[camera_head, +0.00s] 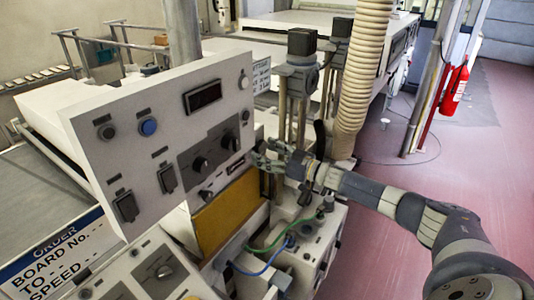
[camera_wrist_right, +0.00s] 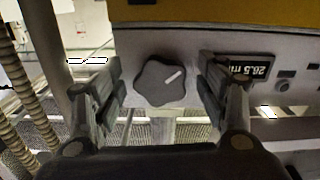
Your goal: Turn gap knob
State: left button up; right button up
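The gap knob (camera_wrist_right: 160,82) is a dark grey lobed knob with a white pointer line. It sits on a pale strip in the right wrist view, beside a small display (camera_wrist_right: 248,68) that reads about 28.5 mm upside down. My right gripper (camera_wrist_right: 162,92) is open, with one finger on each side of the knob and a visible gap to both. In the head view my right gripper (camera_head: 264,158) is at the right end of the strip above a yellow panel (camera_head: 230,215), and the knob is hidden there. My left gripper is not in view.
A large tilted control panel (camera_head: 165,95) with knobs, a blue button and a display stands just left of my right gripper. A ribbed hose (camera_head: 362,70) and metal posts stand behind it. Green and blue cables (camera_head: 265,268) lie below. Red floor is open at the right.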

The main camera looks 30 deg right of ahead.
jog(key=shift+s, duration=0.15)
jog(key=v, duration=1.1)
jog(key=shift+s+d, duration=0.15)
jog(key=shift+s, duration=0.2)
dwell(0.3)
